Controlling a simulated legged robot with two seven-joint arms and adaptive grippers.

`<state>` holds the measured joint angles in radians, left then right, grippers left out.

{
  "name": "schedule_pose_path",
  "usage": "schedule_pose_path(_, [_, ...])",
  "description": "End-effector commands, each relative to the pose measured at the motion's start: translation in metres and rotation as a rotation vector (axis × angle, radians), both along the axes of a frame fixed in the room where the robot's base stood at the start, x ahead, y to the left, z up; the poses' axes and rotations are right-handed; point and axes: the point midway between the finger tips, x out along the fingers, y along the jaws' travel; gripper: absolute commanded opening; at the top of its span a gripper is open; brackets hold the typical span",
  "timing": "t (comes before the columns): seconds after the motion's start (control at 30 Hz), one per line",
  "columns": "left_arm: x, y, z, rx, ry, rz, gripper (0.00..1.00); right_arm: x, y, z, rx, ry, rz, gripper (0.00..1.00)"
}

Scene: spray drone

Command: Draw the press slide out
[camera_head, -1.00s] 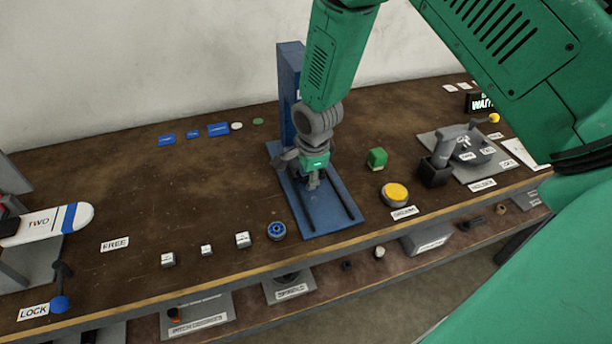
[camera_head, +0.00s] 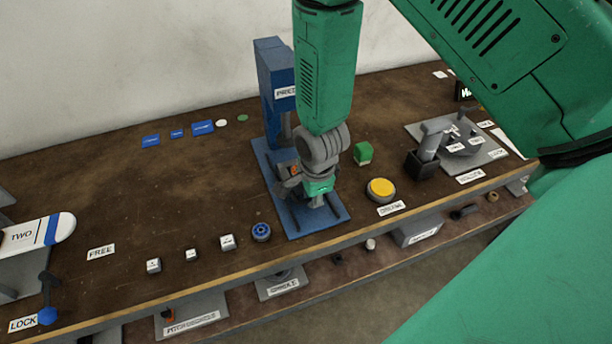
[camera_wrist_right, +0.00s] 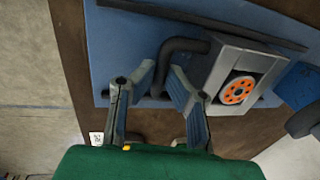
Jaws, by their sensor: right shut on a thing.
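The blue press (camera_head: 275,85) stands upright at the back of its blue base plate (camera_head: 297,222), which has dark rails. The press slide, a grey block (camera_head: 285,170) with an orange disc, sits on the base in front of the column, partly hidden by my right gripper (camera_head: 316,200). In the right wrist view the slide (camera_wrist_right: 218,75) carries a bent dark handle (camera_wrist_right: 182,46). My right gripper (camera_wrist_right: 160,88) is shut on this handle, one finger on each side of it. My left gripper is not in view.
A yellow button (camera_head: 381,189) and a green block (camera_head: 363,153) stand right of the press. A blue spool (camera_head: 261,232) and several small labelled cubes lie left of it. The table's front edge is close to the base. The table left of the press is mostly clear.

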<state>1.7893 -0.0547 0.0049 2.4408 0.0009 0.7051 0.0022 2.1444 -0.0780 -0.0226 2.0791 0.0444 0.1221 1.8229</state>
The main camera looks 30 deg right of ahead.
Motion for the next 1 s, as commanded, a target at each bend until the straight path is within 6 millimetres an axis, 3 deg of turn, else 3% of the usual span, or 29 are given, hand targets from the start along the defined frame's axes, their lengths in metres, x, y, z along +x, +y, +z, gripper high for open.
schedule_pose_path(0.03, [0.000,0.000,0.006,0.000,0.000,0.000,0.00,-0.006,0.007,0.008,0.004,-0.013,0.007,0.00])
schedule_pose_path(0.2, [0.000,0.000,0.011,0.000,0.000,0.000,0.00,-0.037,0.015,0.007,0.004,-0.013,0.006,0.00])
schedule_pose_path(0.4, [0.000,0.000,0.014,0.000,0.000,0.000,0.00,-0.060,0.020,0.006,0.005,-0.016,0.007,0.00])
schedule_pose_path(0.93, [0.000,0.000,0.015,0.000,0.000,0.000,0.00,-0.071,0.023,0.005,0.009,-0.013,0.007,0.00])
schedule_pose_path(1.0, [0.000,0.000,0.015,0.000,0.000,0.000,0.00,-0.071,0.022,0.004,0.009,-0.011,0.006,0.31])
